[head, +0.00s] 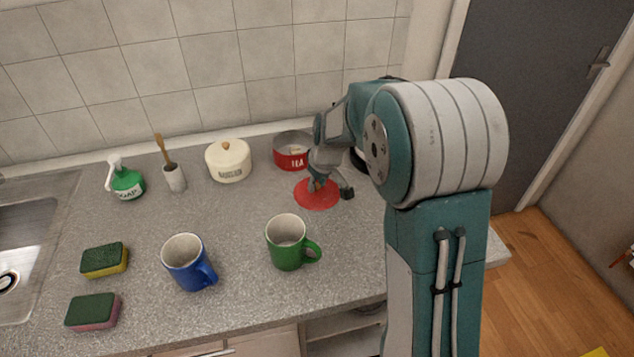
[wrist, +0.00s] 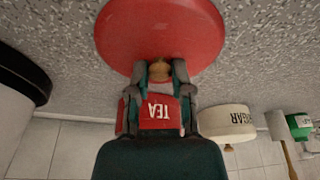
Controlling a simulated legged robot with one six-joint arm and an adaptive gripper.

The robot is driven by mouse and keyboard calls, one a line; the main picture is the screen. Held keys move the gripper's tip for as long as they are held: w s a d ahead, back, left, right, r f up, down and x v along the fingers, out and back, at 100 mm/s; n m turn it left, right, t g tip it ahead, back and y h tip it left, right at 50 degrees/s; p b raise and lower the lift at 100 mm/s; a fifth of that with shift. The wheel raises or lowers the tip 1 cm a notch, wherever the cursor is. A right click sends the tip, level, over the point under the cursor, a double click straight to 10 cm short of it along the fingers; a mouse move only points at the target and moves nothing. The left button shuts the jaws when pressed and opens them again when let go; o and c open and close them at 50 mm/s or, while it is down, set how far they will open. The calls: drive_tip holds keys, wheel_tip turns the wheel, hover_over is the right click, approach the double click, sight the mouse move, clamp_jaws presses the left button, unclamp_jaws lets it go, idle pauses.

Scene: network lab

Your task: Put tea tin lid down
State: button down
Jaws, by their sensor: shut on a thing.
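The tea tin lid (head: 316,196) is a round red disc with a small wooden knob, close above or on the counter in front of the tea tin; I cannot tell if it touches. It also shows in the wrist view (wrist: 160,32). My gripper (head: 322,184) is shut on the lid's knob, as the wrist view (wrist: 160,70) shows. The red tea tin (head: 290,158), lettered TEA, stands open at the back by the wall, partly hidden by my arm. It also shows in the wrist view (wrist: 159,114), behind the gripper fingers.
A cream sugar tin (head: 228,163) with its lid on stands left of the tea tin. A green mug (head: 286,246) and a blue mug (head: 187,264) stand nearer the front. A brush (head: 174,176), soap bottle (head: 126,183) and two sponges (head: 104,260) are at left. Bare counter lies between.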

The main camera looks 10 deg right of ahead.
sight(325, 198)
drive_tip(key=c, duration=0.5)
unclamp_jaws()
drive_tip(key=v, duration=1.2)
drive_tip(key=s+r+m+t, duration=0.1)
drive_tip(key=s, duration=0.7)
drive_tip(key=s+a+r+m+t, duration=0.1)
drive_tip(key=s+r+m, duration=0.1)
drive_tip(key=s, duration=0.7)
drive_tip(key=s+r+m+h, duration=0.1)
drive_tip(key=s, duration=0.8)
drive_tip(key=shift+s+a+r+m+t, duration=0.1)
drive_tip(key=shift+a+r+m+t, duration=0.1)
drive_tip(key=shift+m+t, duration=0.15)
